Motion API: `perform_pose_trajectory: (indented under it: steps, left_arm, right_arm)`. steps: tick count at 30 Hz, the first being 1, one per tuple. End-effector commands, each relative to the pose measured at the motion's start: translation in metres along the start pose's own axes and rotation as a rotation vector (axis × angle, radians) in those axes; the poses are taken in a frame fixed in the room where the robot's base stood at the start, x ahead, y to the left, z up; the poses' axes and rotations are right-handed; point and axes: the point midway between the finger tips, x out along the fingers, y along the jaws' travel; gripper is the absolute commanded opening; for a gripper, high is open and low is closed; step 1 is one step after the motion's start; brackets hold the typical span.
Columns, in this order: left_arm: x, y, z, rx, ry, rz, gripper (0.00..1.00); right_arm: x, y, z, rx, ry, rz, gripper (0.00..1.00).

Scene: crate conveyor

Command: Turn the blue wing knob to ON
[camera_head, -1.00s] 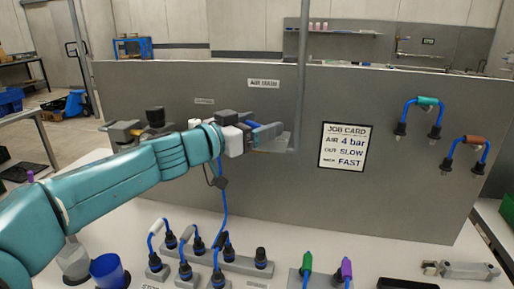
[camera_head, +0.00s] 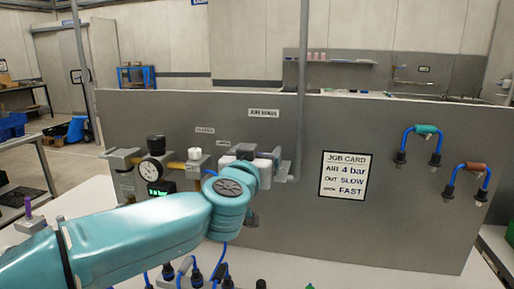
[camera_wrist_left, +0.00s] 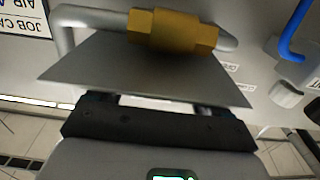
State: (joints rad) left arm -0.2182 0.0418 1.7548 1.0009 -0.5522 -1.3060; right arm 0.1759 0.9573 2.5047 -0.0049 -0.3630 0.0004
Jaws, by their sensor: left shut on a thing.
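The blue wing knob itself is hidden in both views by my left arm, the gripper and a grey plate. A brass valve body (camera_wrist_left: 175,32) on a grey pipe shows at the top of the left wrist view, close in front of my gripper. My left gripper (camera_head: 262,160) is at the panel, mostly covered by its own wrist in the head view. Its black jaw base (camera_wrist_left: 155,128) shows in the left wrist view, and its fingertips are hidden behind the grey plate (camera_wrist_left: 140,72). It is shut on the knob. My right gripper is not in view.
Left of the gripper are a round pressure gauge (camera_head: 150,171) and a white-topped valve (camera_head: 195,154). A vertical grey pipe (camera_head: 303,90) stands just right. The job card (camera_head: 344,175) and hose loops (camera_head: 420,130) are further right. Blue hose fittings sit below my arm.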

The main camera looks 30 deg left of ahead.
Motion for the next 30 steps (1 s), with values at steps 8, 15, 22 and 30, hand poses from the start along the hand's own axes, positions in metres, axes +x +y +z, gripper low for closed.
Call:
perform_pose_trajectory:
  steps: [8,15,22,30]
  left_arm:
    - [0.0,0.001,0.002,0.001,-0.001,-0.012,0.49]
    - [0.0,0.001,0.002,0.002,-0.002,-0.012,0.85]
    - [0.0,0.0,0.001,0.001,0.0,-0.013,0.85]
    - [-0.026,0.001,-0.002,0.001,0.003,-0.01,0.85]
  right_arm:
    - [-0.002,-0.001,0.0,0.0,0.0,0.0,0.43]
    - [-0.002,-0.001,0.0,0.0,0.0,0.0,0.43]
    - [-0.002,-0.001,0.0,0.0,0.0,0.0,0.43]
    - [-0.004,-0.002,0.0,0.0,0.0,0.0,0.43]
